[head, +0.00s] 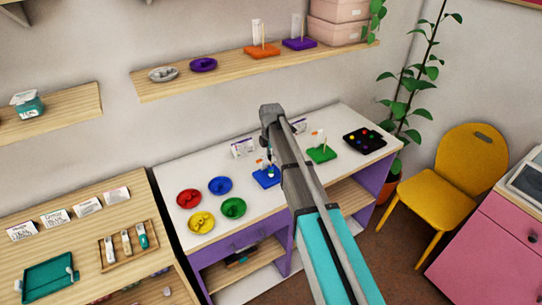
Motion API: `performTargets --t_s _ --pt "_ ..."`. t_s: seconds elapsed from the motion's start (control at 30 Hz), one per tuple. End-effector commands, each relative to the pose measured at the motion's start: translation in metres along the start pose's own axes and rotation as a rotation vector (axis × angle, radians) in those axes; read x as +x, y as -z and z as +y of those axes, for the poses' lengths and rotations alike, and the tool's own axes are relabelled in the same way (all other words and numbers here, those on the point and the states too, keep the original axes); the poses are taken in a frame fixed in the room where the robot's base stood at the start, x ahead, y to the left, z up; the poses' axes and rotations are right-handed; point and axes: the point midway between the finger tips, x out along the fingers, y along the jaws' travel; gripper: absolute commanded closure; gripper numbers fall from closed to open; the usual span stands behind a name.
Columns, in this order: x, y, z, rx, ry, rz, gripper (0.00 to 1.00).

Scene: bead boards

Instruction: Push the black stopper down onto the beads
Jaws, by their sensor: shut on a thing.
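The blue bead board (262,180) stands on the white tabletop near the middle, partly hidden by my arm. Small pieces show above it, with an orange and a dark spot among them; they are too small to tell apart surely. My gripper (268,165) is low over this board, mostly hidden behind my arm. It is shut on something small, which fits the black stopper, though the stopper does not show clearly. Whether the stopper touches the beads cannot be seen.
Red (188,198), blue (220,185), yellow (201,222) and green (233,208) bead dishes stand to the left. A green board (321,154) and a black tray (364,140) stand to the right. A shelf (190,82) hangs above. A yellow chair (455,185) is farther right.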

Motion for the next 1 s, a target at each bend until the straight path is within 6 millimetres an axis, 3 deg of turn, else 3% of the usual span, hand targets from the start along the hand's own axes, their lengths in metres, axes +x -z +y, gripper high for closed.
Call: performTargets --t_s 1.0 --pt "0.0098 0.0000 0.0000 0.000 0.000 0.000 0.80"
